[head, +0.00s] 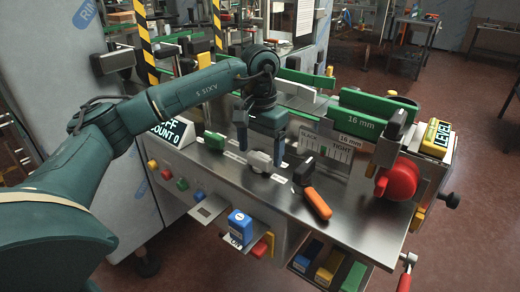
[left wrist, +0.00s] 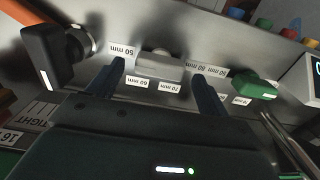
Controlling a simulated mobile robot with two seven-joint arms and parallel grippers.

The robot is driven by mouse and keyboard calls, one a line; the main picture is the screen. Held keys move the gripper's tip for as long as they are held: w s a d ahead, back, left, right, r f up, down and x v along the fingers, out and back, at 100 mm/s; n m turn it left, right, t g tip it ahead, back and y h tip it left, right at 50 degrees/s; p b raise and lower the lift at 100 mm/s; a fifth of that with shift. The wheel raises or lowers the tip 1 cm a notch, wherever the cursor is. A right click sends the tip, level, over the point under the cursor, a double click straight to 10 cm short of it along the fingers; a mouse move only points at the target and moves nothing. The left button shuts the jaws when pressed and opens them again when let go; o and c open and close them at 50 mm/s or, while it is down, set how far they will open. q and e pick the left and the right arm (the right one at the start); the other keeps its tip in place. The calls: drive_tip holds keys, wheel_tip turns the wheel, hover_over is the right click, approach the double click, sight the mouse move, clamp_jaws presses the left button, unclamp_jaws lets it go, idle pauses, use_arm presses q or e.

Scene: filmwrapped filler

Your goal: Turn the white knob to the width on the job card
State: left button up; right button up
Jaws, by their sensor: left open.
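The white knob (head: 259,161) sits on the steel top of the machine, below my left gripper (head: 261,146). In the left wrist view the white knob (left wrist: 157,66) lies between the two spread dark fingers (left wrist: 160,84), with gaps visible on both sides. My left gripper is open and points down at it. Small width labels surround the knob; 50 mm (left wrist: 122,49), 60 mm and 70 mm are readable. Which label the knob points at I cannot tell. I cannot make out a job card with a width for this knob. My right gripper is not seen.
Coloured buttons line the front.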

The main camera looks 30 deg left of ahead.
sight(260, 156)
use_arm(q)
wheel_tip(260, 156, up, 12)
drive_tip(key=p, duration=0.1)
drive_tip(key=shift+r, duration=0.25)
idle(0.5)
